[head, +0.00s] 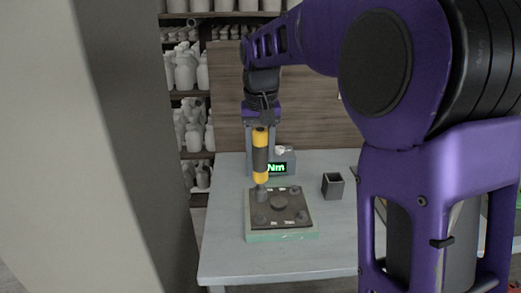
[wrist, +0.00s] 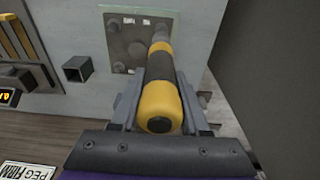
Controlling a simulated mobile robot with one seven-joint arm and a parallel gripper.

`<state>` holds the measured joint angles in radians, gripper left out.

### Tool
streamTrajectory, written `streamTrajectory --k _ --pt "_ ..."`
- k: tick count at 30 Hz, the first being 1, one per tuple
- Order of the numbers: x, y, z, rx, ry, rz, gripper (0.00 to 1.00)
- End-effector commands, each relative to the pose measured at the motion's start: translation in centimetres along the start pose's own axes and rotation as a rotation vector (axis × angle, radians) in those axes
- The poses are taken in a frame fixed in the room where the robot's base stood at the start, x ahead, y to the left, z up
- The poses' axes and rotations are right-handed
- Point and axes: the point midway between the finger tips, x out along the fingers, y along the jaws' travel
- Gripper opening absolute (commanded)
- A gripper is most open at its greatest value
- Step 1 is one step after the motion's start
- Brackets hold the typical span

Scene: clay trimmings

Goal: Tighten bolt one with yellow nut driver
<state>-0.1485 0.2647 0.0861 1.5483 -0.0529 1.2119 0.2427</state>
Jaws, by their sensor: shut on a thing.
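The yellow nut driver (head: 260,157) has a dark grip band and a grey socket end. My gripper (head: 261,125) is shut on it and holds it upright, socket down. In the wrist view the driver (wrist: 162,85) lies between the fingers of my gripper (wrist: 160,100). The dark plate (head: 292,207) sits on a pale green base (head: 282,237) on the table. The socket is at the plate's far left corner bolt, which it hides; I cannot tell whether it is seated. Other bolts show at the plate's corners, with a round boss (head: 278,202) in the middle.
A small grey open square holder (head: 332,186) stands right of the plate. A display with green "Nm" (head: 277,168) stands behind it. The grey table (head: 230,262) is clear in front. Shelves with pale bottles (head: 187,75) are at the back left.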

Motion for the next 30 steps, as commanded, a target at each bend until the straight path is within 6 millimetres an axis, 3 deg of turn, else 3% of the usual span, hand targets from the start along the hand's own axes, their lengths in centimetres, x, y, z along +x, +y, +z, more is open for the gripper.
streamTrajectory --k 7,30 --pt "-0.2 0.0 0.0 0.0 0.0 0.0 0.0" --pt "5.3 0.0 0.6 0.0 0.001 0.0 0.0"
